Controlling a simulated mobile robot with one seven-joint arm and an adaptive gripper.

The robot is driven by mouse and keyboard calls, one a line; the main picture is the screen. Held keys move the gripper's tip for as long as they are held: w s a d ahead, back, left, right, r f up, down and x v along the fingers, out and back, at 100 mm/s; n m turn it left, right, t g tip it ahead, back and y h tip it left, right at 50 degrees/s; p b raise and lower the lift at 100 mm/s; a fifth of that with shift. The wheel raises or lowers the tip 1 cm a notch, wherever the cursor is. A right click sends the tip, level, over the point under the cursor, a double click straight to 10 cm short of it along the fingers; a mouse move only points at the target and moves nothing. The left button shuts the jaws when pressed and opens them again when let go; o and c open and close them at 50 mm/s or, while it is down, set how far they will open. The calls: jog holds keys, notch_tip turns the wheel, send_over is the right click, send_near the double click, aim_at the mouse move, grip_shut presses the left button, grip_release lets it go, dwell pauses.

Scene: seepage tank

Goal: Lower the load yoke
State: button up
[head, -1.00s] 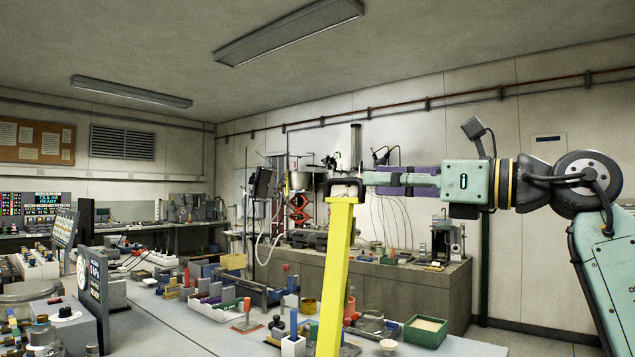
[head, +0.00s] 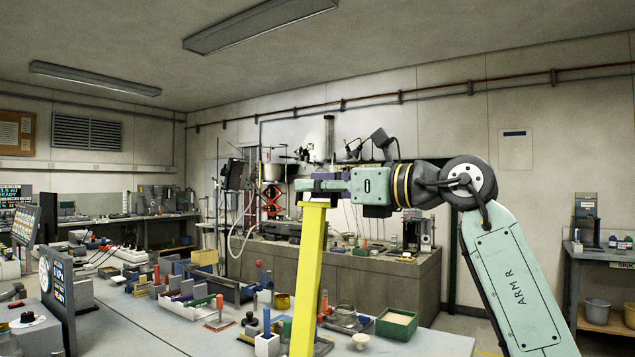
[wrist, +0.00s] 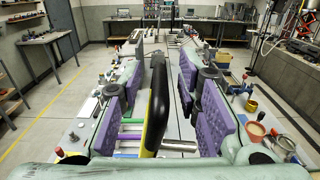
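A tall yellow bar (head: 309,275), which looks like the load yoke, stands slightly tilted at the front of the bench in the head view. Its black handle (wrist: 157,100) shows in the wrist view, with some yellow below it. My gripper (wrist: 158,72) is open, with its purple finger pads on either side of the handle and a visible gap on both sides. In the head view my gripper (head: 306,185) lies level at the top of the bar and hides the handle. The bar's lower end is out of the frame.
The bench (head: 165,322) carries several small parts, a green tray (head: 397,322) and a dial display (head: 57,290). A long grey cabinet (head: 400,285) with apparatus stands behind. Free floor lies to the right, before a side table (head: 605,255).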

jog(key=shift+c, duration=0.3)
grip_shut()
dwell(0.6)
